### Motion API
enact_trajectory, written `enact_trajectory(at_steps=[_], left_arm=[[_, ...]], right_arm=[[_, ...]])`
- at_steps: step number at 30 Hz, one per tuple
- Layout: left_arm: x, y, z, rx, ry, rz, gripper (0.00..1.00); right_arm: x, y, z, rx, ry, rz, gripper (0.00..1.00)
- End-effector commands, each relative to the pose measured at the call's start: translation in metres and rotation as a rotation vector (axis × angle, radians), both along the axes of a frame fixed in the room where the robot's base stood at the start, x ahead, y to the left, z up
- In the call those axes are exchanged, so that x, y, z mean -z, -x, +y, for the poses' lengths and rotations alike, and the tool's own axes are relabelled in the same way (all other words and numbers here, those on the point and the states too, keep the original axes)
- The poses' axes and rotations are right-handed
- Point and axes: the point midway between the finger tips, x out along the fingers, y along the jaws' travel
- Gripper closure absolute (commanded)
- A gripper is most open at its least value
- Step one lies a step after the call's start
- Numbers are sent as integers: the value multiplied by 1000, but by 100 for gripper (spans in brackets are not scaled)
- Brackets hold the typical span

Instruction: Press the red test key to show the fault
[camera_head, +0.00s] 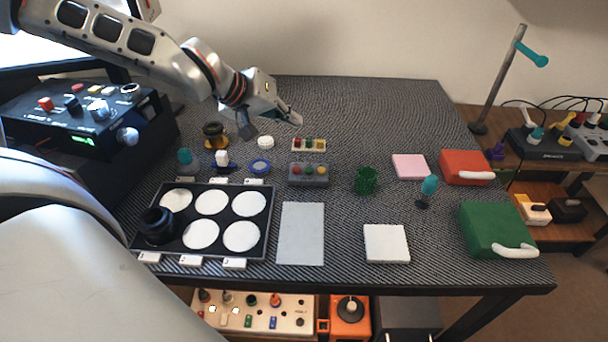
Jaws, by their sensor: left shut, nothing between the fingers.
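A grey key box (308,181) with several coloured keys on top, one of them red, lies in the middle of the table. A smaller cream block (295,149) with coloured keys lies just behind it. A black instrument (90,140) at the left carries a red key (46,103) among other knobs and a green display. I cannot tell which red key is the test key. My left gripper (296,119) is shut and empty, above the back of the table, behind and apart from the cream block. My right gripper is not in view.
A black tray (268,222) with white discs and a dark lens part (156,224) stands front left. A grey sheet (301,233), a white pad (386,243), a green cup (366,180) and red and green boxes (466,165) (492,228) lie rightward. The table's back right is clear.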

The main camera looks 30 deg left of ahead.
Motion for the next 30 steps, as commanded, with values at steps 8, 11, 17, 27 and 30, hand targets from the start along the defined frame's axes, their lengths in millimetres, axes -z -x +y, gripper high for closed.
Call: enact_trajectory(at_steps=[8,11,17,27,30], left_arm=[[30,-1,0,0,0,33,100],[28,-1,0,1,0,31,100],[29,-1,0,0,0,30,100],[61,0,0,0,2,40,100],[76,0,0,0,2,41,100]], right_arm=[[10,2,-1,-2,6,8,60],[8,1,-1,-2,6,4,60],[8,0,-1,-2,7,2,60],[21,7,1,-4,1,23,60],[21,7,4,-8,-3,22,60]])
